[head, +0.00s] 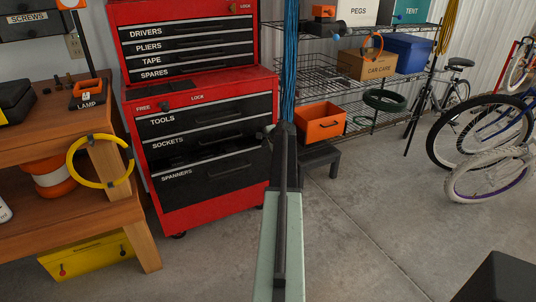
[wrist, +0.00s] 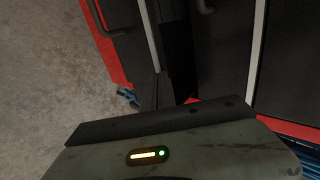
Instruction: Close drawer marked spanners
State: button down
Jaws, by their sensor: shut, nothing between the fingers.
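The spanners drawer (head: 212,178) is the lowest labelled drawer of the red tool cabinet (head: 190,210). It stands part way out, with a dark gap above its grey top strip. In the wrist view, which is turned sideways, the spanners drawer front (wrist: 125,35) with its handle shows at upper left, beside the dark gap. My gripper (head: 269,131) is at the cabinet's right edge, near the drawer's right end. In the wrist view my gripper (wrist: 157,80) is shut and empty, close to the drawer's end. I cannot tell whether they touch.
The sockets drawer (head: 185,143) and tools drawer (head: 205,118) above look closed. A wooden bench (head: 120,215) stands left of the cabinet. A wire shelf (head: 360,122) with an orange bin (head: 320,124) and a black step (head: 320,156) stand right. The floor in front is clear.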

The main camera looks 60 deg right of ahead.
jog(key=shift+w+d, duration=0.85)
jog(key=shift+w, duration=0.2)
jog(key=shift+w+d, duration=0.8)
jog(key=shift+w, duration=0.2)
jog(key=shift+s+a, duration=0.1)
jog(key=shift+a, duration=0.05)
